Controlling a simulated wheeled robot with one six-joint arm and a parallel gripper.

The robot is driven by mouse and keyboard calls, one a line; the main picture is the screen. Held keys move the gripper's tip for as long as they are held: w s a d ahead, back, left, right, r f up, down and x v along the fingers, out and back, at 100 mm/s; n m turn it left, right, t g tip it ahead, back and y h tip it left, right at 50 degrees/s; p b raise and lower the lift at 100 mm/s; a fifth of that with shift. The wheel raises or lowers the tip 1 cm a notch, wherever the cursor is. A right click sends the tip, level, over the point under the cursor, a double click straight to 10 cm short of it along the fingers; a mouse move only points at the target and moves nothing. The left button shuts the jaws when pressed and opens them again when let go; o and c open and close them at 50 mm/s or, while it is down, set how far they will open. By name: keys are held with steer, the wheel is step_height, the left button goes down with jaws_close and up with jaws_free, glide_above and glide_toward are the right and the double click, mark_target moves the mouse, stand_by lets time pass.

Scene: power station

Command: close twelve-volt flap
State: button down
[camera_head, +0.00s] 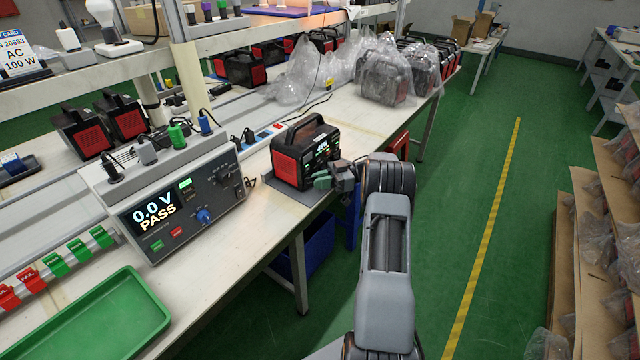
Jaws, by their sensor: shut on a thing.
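The power station (301,152), a black and red box with a top handle, stands on a grey mat (294,189) near the bench's front edge. Its dark front panel, with a small lit display (322,148), faces right toward my arm. My gripper (333,180) is at the lower part of that panel, small in this view. A small green piece (322,182) shows at its jaws, close to the panel; I cannot tell whether it touches. The jaws are shut on it. The twelve-volt flap cannot be made out; my gripper covers part of the panel.
A tester (187,205) reading "0.0 V PASS" stands to the left, with several plugs on top. A green tray (97,318) is at lower left. Bagged units (385,75) stand farther back. The green floor (450,220) right of the bench is clear.

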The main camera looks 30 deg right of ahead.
steer(key=shift+w+n+g, duration=0.15)
steer(key=shift+n+g, duration=0.35)
steer(key=shift+g, duration=0.3)
steer(key=c, duration=1.2)
jaws_free()
steer(key=shift+o, duration=0.2)
steer(key=shift+r+t, duration=0.15)
steer(key=shift+t, duration=0.25)
